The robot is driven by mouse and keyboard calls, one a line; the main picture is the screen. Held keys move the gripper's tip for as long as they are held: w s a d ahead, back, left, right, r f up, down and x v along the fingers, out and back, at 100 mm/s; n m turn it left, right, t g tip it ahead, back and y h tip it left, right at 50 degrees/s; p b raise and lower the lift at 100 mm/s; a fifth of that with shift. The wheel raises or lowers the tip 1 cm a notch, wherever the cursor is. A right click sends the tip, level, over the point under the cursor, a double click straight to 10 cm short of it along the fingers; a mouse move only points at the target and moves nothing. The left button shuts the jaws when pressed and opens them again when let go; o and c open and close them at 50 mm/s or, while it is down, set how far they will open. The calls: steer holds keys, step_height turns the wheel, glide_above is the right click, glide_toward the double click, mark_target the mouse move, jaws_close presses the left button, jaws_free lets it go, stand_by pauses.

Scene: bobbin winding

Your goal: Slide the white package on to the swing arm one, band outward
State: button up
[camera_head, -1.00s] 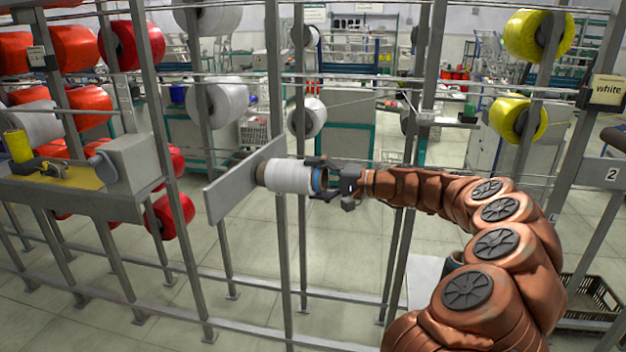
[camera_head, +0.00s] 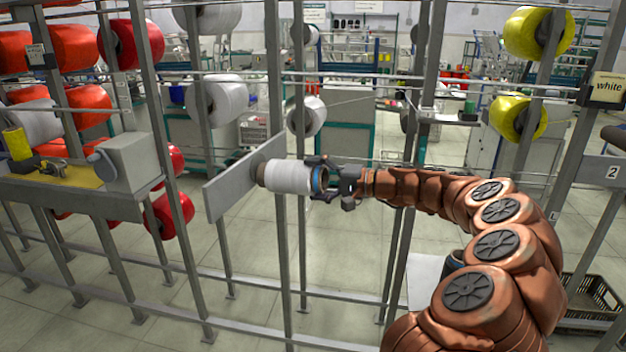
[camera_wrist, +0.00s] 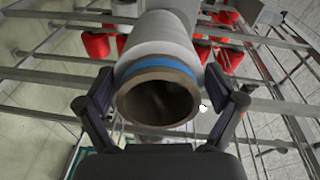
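The white package (camera_head: 288,178) is a white cylinder lying level against the grey plate of a swing arm (camera_head: 228,194). A dark end shows between package and plate; I cannot tell how far the package is on the spindle. Its blue band (camera_head: 318,179) faces away from the plate, towards my gripper (camera_head: 321,179). In the wrist view the package (camera_wrist: 162,42), the blue band (camera_wrist: 158,73) and the open brown tube end (camera_wrist: 158,98) lie between the two fingers of my gripper (camera_wrist: 160,88). The fingers appear to press on its sides near the band.
Grey posts and thin rails of the rack surround the arm. Red packages (camera_head: 174,215) hang at left, yellow ones (camera_head: 518,117) at right. A "white" sign (camera_head: 608,89) and a "2" label (camera_head: 612,172) are at right. A yellow-topped unit (camera_head: 60,174) stands at left.

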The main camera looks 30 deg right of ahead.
steer(key=shift+o, duration=0.2)
steer(key=shift+s+d, duration=0.1)
steer(key=v, duration=1.1)
steer(key=shift+s+d, duration=0.25)
steer(key=shift+s, duration=0.05)
steer(key=shift+a, duration=0.1)
steer(key=s+a+r+n+g+y+p, duration=0.1)
steer(key=a+r+n+g, duration=0.15)
steer(key=a, duration=0.65)
steer(key=s+a+r+n+g+p, duration=0.15)
steer(key=a+g, duration=0.25)
steer(key=a, duration=0.5)
steer(key=s+a+f+n+g+h, duration=0.1)
steer(key=s+a+n+g, duration=0.15)
steer(key=a, duration=0.35)
steer(key=s+a+f+n+g+h, duration=0.1)
steer(key=s+a+f, duration=0.1)
steer(key=s+a, duration=0.3)
steer(key=s+a+f+n+g+h+p, duration=0.15)
steer(key=s+f+h, duration=0.25)
steer(key=s, duration=0.4)
steer(key=s+a+f+g+h+p, duration=0.1)
steer(key=s+a+f+g+h, duration=0.2)
steer(key=s, duration=0.6)
steer(key=s+d+f+h+p, duration=0.1)
steer(key=s+d+f+h, duration=0.2)
steer(key=s+d, duration=0.3)
steer(key=shift+s+d+f+m, duration=0.2)
steer(key=shift+s+f+m, duration=0.2)
steer(key=shift+f, duration=0.2)
